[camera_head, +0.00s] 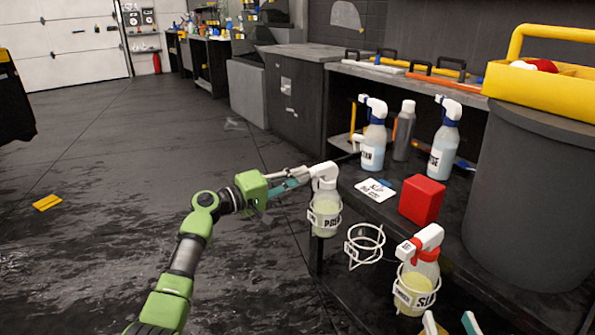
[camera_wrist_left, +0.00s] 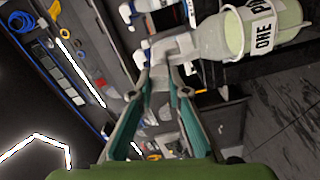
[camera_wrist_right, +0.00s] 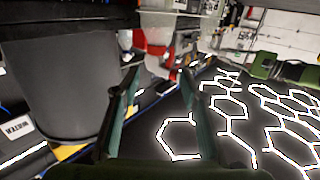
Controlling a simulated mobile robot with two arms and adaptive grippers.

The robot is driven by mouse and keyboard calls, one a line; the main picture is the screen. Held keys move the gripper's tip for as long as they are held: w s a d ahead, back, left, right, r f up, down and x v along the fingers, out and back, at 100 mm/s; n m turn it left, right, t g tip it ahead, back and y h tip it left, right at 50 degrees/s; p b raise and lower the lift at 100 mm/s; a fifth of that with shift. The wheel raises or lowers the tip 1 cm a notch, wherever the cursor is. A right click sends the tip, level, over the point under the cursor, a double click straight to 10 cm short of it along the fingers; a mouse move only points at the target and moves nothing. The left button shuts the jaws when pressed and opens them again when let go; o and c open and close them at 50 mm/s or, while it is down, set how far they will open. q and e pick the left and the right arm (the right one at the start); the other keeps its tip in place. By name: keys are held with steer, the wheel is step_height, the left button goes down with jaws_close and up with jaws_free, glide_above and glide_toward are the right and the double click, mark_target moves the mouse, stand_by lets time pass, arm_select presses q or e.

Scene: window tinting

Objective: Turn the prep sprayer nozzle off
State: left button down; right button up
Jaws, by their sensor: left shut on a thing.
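The prep sprayer (camera_head: 325,213) has a white head and pale yellow-green liquid. It stands upright in a white wire ring at the bench's front edge. My left gripper (camera_head: 308,180) is shut on the nozzle at the front of its white head. In the left wrist view the fingertips (camera_wrist_left: 160,75) close around the nozzle end (camera_wrist_left: 168,50), and the bottle (camera_wrist_left: 262,28) lies sideways in the picture. The nozzle's setting cannot be read. My right gripper (camera_wrist_right: 163,88) is open and empty; its tips (camera_head: 450,324) show at the head view's bottom edge.
An empty wire ring (camera_head: 366,246) and a red-headed sprayer (camera_head: 418,275) are right of the prep sprayer. A red block (camera_head: 422,200), a white card (camera_head: 375,190) and two blue-collared sprayers (camera_head: 373,145) (camera_head: 443,150) stand behind. A large grey bin (camera_head: 530,200) is at right.

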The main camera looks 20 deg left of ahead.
arm_select(q)
steer(key=shift+n+p, duration=1)
steer(key=shift+n, duration=0.4)
arm_select(e)
steer(key=s+d+f+g+h, duration=0.1)
steer(key=s+f+g, duration=0.1)
steer(key=f, duration=0.4)
steer(key=s+d+f+g+h, duration=0.1)
steer(key=s+d+f+g, duration=0.1)
steer(key=s+f+g, duration=0.1)
steer(key=shift+s+f+g, duration=0.3)
steer(key=shift+f+g, duration=0.5)
steer(key=shift+f, duration=0.6)
arm_select(q)
steer(key=c, duration=1.9)
jaws_free()
steer(key=v, duration=1.2)
steer(key=shift+f, duration=0.1)
